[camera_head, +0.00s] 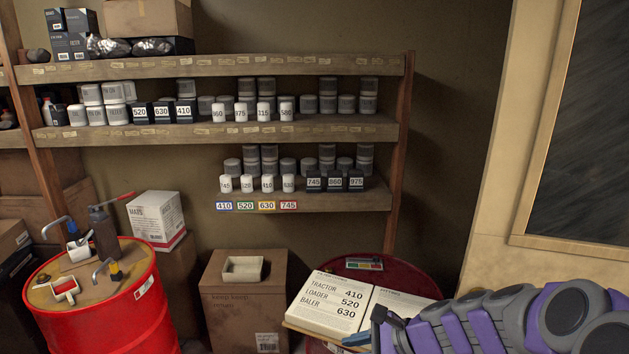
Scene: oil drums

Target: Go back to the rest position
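My gripper (372,328) is at the lower right, at the end of my purple and grey arm. It is in front of the open book (335,303) and hides part of its lower right. I cannot tell whether its fingers are apart, and no held thing shows. The book lists tractor 410, loader 520 and baler 630. It lies on a board at a red drum (420,277). A small tray with coloured pieces (364,264) sits on that drum behind the book.
Wooden shelves (230,133) along the back wall hold several numbered cans. Another red drum (130,307) with oil cans stands at the left. A cardboard box (243,305) bears a shallow empty tray (243,269). A framed dark panel (580,130) is on the right.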

